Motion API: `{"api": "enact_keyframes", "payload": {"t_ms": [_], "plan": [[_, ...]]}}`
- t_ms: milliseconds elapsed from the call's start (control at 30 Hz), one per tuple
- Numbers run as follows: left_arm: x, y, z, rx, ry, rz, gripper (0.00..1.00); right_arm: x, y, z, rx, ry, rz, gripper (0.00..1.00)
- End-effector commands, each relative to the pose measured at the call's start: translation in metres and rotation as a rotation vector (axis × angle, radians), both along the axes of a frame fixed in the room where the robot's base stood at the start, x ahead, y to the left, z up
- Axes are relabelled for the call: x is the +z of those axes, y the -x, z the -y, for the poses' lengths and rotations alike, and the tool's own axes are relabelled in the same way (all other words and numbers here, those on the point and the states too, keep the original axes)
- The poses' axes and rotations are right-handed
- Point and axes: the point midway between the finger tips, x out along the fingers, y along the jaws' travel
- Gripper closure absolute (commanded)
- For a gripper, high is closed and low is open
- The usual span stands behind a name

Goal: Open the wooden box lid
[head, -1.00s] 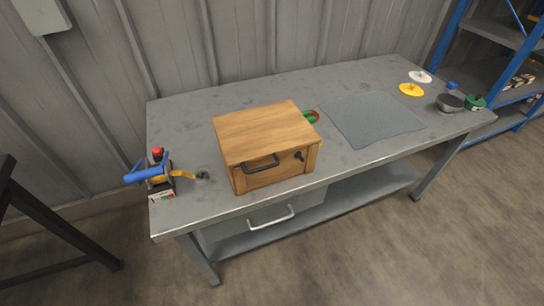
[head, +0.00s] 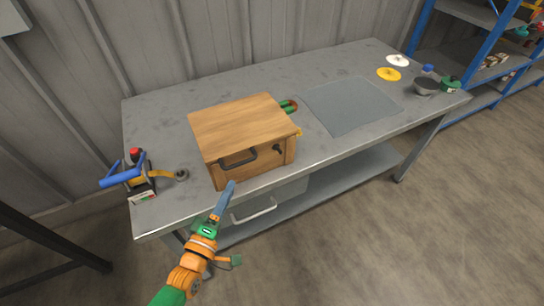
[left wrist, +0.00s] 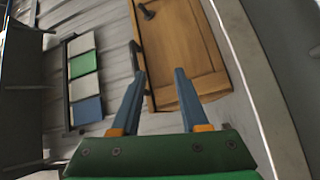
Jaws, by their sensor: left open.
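The wooden box (head: 265,171) stands on the workbench with its lid (head: 240,125) shut flat on top. A dark bar handle (head: 238,159) is on the upper front, and a small dark latch (head: 277,148) is to its right. My left gripper (head: 228,189) is just in front of and below the handle, apart from it as far as I can tell. My right gripper is not in view.
A blue-handled tool (head: 130,175) stands left of the box. Green and red parts (head: 289,105) lie partly hidden behind it. A grey mat (head: 350,105) lies to the right, then yellow (head: 389,74) and white discs (head: 397,60). A drawer handle (head: 254,210) sticks out below.

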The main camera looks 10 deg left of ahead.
Motion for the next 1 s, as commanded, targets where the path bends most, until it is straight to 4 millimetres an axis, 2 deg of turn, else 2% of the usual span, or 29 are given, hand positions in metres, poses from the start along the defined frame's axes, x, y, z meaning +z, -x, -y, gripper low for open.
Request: {"api": "enact_keyframes", "payload": {"t_ms": [33,67,167,433,533,767,900,933,1000], "plan": [[0.018,-0.002,0.001,-0.005,0.062,0.042,0.56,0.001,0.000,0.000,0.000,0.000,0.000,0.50],[0.026,-0.003,0.002,-0.009,0.094,0.062,0.56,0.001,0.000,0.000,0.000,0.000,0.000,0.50],[0.037,-0.013,0.004,-0.012,0.131,0.085,0.56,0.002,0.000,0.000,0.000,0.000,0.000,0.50],[0.041,-0.063,0.014,-0.010,0.126,0.080,0.56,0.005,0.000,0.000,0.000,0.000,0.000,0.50],[0.042,-0.071,0.016,-0.011,0.125,0.078,0.56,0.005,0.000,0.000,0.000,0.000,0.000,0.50],[0.041,-0.072,0.016,-0.011,0.125,0.076,0.56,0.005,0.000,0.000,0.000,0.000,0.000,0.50],[0.041,-0.072,0.016,-0.011,0.124,0.076,0.94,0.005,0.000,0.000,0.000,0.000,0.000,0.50],[0.041,-0.072,0.016,-0.011,0.124,0.076,1.00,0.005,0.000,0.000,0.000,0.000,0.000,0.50],[0.041,-0.072,0.016,-0.011,0.124,0.076,1.00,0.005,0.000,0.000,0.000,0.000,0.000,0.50]]}}
